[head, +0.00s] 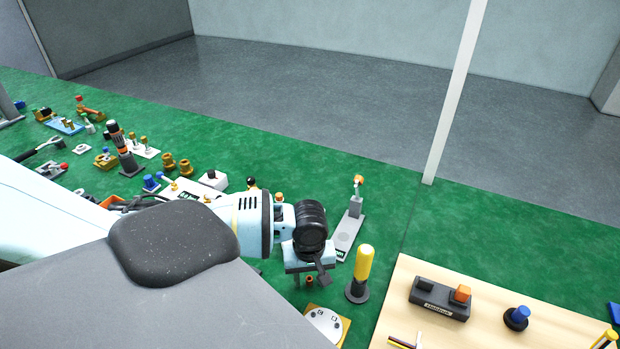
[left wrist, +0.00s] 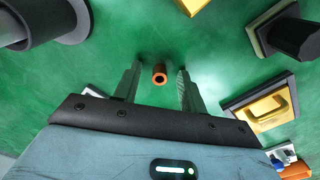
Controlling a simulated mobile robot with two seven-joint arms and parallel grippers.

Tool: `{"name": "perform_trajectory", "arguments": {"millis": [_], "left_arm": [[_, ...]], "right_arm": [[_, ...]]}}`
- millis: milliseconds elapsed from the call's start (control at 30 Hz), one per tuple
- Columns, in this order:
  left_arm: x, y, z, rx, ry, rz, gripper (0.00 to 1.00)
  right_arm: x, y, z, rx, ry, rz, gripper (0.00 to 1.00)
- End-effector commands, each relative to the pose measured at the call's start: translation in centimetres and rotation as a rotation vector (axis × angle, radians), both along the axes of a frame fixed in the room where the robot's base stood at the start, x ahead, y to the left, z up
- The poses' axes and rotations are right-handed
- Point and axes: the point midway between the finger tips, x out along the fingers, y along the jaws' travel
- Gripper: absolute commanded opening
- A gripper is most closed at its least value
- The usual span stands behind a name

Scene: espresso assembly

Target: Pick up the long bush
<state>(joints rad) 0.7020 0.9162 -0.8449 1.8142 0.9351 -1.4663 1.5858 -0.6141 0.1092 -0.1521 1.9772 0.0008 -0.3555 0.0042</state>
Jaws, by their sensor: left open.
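The long bush (left wrist: 160,74) appears to be the small orange tube with a dark hole, seen almost end-on on the green surface in the left wrist view. In the head view a small orange-brown piece (head: 309,281), likely the same bush, shows just below my left gripper (head: 318,272). In the left wrist view my left gripper (left wrist: 158,70) is open, with one finger to each side of the bush and visible gaps between. I cannot tell how far the fingertips are above the surface. My right gripper is not in view.
A yellow-handled tool (head: 361,272) stands close right of the left gripper. A grey stand (head: 348,228) is behind it, and a round white plate on a yellow base (head: 326,322) is in front. A wooden board (head: 555,308) lies at right. Several parts crowd the left side.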

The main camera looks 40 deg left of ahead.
Motion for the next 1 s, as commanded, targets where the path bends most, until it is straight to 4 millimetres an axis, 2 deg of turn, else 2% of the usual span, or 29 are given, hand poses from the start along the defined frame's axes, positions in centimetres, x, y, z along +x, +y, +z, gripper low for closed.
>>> {"name": "perform_trajectory", "arguments": {"millis": [100, 400, 767, 1000], "left_arm": [[0.0, 0.0, 0.1, 0.000, 0.000, 0.000, 0.40], [0.0, 0.0, 0.1, 0.000, 0.000, 0.000, 0.01], [0.0, 0.0, 0.3, 0.001, -0.001, 0.000, 0.00], [0.1, 0.0, 2.3, 0.000, -0.004, 0.000, 0.00]], "right_arm": [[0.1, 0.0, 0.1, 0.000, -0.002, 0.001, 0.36], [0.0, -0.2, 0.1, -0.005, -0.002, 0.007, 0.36], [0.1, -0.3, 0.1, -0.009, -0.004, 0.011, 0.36], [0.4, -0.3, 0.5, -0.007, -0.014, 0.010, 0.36]]}}
